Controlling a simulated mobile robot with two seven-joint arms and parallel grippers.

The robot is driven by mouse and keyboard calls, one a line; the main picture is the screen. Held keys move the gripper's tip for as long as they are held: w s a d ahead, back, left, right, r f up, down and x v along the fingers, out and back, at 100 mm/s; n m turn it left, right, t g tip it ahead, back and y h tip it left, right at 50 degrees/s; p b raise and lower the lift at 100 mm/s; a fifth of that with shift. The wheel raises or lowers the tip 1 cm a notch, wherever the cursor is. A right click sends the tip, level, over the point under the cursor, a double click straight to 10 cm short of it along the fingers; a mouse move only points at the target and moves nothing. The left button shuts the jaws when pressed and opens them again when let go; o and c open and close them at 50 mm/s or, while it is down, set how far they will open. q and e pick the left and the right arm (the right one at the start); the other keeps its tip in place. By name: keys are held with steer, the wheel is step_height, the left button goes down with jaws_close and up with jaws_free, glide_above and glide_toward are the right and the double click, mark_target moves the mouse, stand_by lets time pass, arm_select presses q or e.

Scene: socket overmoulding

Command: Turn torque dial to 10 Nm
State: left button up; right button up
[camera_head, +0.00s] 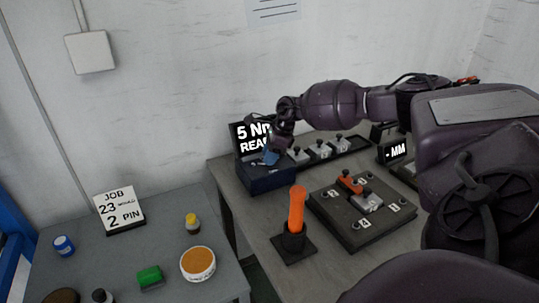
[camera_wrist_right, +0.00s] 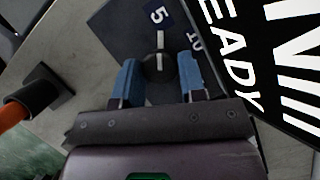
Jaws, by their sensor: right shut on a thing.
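The torque dial (camera_wrist_right: 159,66) is a dark round knob with a white pointer line, on top of a dark box (camera_head: 266,181). In the right wrist view the pointer lines up with the "5" label (camera_wrist_right: 157,15), and a "10" label (camera_wrist_right: 195,42) is to its right. My right gripper (camera_wrist_right: 160,84) has its blue fingers on either side of the dial and is shut on it. In the head view the right gripper (camera_head: 272,155) hides the dial. The display (camera_head: 250,139) behind reads "5 N" and "REA", partly covered by my arm. My left gripper is not in view.
An orange-handled tool (camera_head: 296,211) stands upright in a black holder just in front of the box. A dark fixture plate (camera_head: 339,228) and a rack with several small parts (camera_head: 320,150) lie to the right. A job sign (camera_head: 119,209) stands on the left table.

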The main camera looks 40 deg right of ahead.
steer(key=shift+a+r+m+t+p, duration=0.1)
steer(key=shift+r+m+t+p, duration=0.1)
steer(key=shift+m+p, duration=0.35)
steer(key=shift+r+m+t+p, duration=0.1)
steer(key=shift+m+t+p, duration=0.1)
steer(key=shift+m+p, duration=0.3)
steer(key=m+h+p, duration=0.1)
steer(key=m+p, duration=0.1)
steer(key=p, duration=0.1)
steer(key=shift+r+m, duration=0.1)
steer(key=shift+m, duration=0.15)
steer(key=m+p, duration=0.2)
steer(key=m+h+p, duration=0.1)
steer(key=p, duration=0.1)
steer(key=m+h+p, duration=0.1)
steer(key=m+p, duration=0.1)
steer(key=p, duration=0.1)
steer(key=shift+s+a+f+m+t, duration=0.1)
steer(key=shift+a+f+m+t, duration=0.1)
steer(key=shift+f+m+t, duration=0.15)
steer(key=shift+m+h+p, duration=0.4)
steer(key=shift+m+p, duration=0.05)
steer(key=shift+p, duration=0.15)
steer(key=shift+f+m+p, duration=0.1)
steer(key=shift+m+p, duration=0.3)
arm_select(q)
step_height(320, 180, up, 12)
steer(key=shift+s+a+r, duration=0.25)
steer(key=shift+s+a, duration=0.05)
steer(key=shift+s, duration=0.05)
